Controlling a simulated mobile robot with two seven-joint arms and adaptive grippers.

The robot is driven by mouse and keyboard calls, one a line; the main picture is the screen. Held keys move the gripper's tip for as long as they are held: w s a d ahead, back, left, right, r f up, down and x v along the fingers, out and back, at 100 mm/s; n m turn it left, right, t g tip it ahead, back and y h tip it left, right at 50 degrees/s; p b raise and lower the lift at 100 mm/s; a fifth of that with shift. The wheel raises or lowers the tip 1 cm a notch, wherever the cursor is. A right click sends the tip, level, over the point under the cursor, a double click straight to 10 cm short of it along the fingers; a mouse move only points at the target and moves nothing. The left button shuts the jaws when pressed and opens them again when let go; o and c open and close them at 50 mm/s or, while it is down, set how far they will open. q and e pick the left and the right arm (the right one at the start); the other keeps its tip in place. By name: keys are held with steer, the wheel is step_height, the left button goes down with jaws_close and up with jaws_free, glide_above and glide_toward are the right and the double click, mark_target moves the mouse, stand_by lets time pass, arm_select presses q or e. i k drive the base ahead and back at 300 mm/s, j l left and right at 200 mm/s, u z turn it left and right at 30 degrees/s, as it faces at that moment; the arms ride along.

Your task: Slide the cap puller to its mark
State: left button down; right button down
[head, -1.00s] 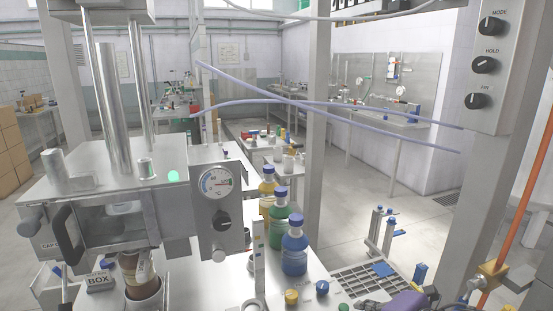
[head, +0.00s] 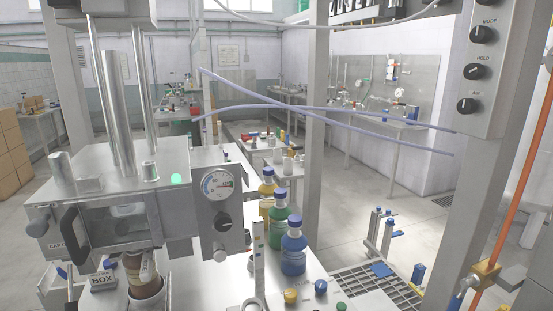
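A grey metal housing (head: 190,217) with a black handle (head: 72,235) stands at the left. A label starting with "CAP" is partly hidden behind the handle, so this looks like the cap puller, but I cannot be sure. No mark for it can be made out. A round dial gauge (head: 217,184) and a black knob (head: 223,221) are on its right face. Below it, a brown and beige piece (head: 143,267) stands in a metal cup. Neither of my grippers can be made out in the head view.
Capped bottles in yellow (head: 267,192), green (head: 280,228) and blue (head: 293,250) stand right of the housing. A small box labelled "BOX" (head: 103,281) is at lower left. A post with knobs (head: 480,72) rises at right. Two lilac hoses (head: 330,123) cross the middle.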

mark_target(37, 227)
steer(key=u, duration=1.4)
